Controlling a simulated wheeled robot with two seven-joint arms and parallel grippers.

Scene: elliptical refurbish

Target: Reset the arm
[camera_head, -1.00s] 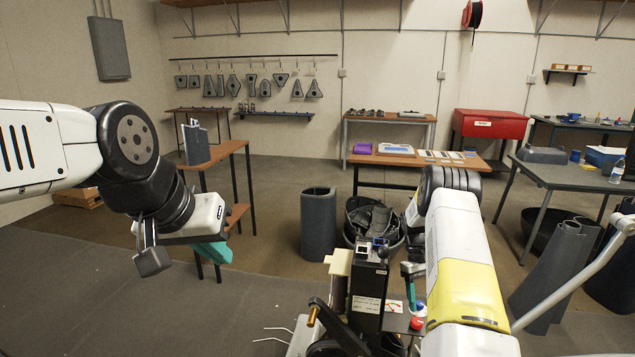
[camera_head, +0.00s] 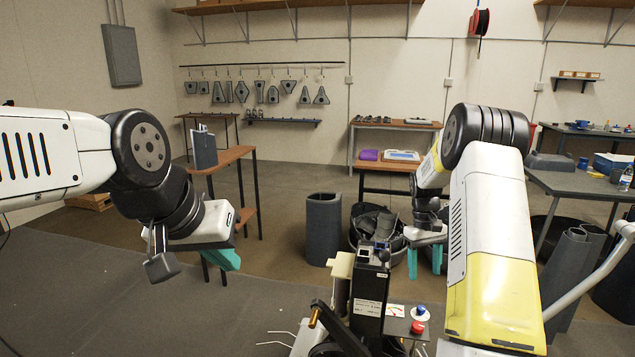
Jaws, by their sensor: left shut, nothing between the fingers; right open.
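My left arm comes in from the left, bent at its dark round joint. Its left gripper (camera_head: 224,260) hangs in front of the small wooden table, with its teal fingers together and nothing seen between them. My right arm, white and yellow, rises from the lower right and bends forward at its dark joint. Its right gripper (camera_head: 425,262) points down in front of the dark round bin, with its two teal fingers apart and nothing between them. Both grippers hang in the air.
A dark machine (camera_head: 371,295) with red and blue knobs stands at the bottom centre, close to my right arm. A grey cylinder (camera_head: 323,230) and a dark round bin (camera_head: 370,246) stand behind it. A small wooden table (camera_head: 230,156) is at left. Grey floor at lower left is clear.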

